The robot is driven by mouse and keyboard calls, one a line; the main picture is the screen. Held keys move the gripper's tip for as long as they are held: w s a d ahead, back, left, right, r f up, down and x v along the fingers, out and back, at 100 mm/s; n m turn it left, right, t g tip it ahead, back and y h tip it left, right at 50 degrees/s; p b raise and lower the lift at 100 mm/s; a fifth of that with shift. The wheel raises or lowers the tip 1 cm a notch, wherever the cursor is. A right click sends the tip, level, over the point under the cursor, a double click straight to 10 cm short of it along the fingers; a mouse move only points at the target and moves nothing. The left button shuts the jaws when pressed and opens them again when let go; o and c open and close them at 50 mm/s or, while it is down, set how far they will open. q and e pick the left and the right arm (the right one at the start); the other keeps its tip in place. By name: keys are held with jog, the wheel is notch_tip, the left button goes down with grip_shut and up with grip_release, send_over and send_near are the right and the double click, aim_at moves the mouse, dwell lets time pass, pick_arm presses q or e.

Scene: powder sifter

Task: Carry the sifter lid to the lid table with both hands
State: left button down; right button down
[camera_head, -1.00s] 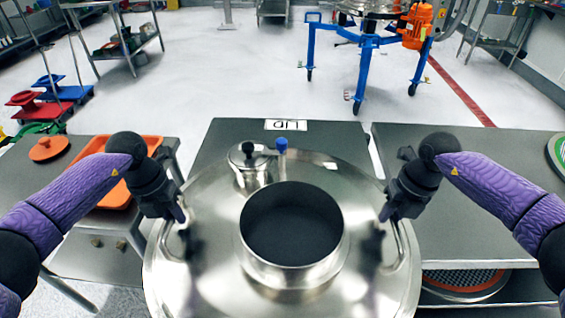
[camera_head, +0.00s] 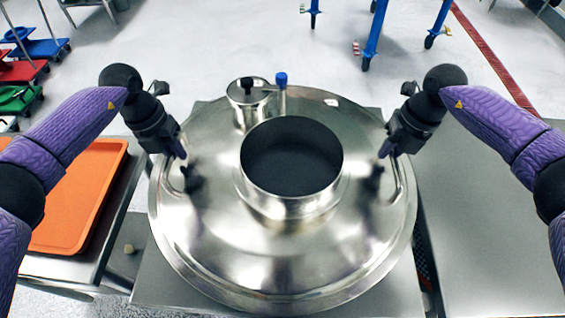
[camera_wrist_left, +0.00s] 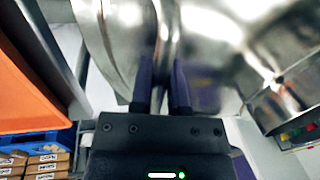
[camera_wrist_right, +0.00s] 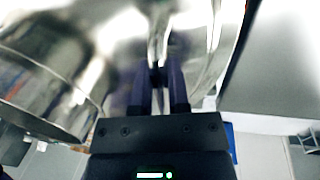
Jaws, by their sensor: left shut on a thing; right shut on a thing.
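The sifter lid (camera_head: 285,260) is a big round shiny steel disc with a wide open collar (camera_head: 292,205) in its middle. It is level over a grey table (camera_head: 155,288) and hides most of the top. I cannot tell whether it touches the table. My left gripper (camera_head: 179,152) is shut on the lid's left handle, and the grip shows in the left wrist view (camera_wrist_left: 160,85). My right gripper (camera_head: 386,150) is shut on the right handle, and the grip shows in the right wrist view (camera_wrist_right: 160,85).
An orange tray (camera_head: 75,195) lies on a side table at the left. A bare grey table (camera_head: 485,220) stands close at the right. Blue stand legs (camera_head: 378,35) are far back. Pale floor is open behind the lid.

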aim_at(180, 166)
pick_arm(q)
jog(key=shift+s+r, duration=0.2)
pick_arm(e)
jog(key=shift+s+r, duration=0.2)
pick_arm(q)
jog(key=shift+f, duration=0.1)
pick_arm(e)
jog(key=shift+f, duration=0.1)
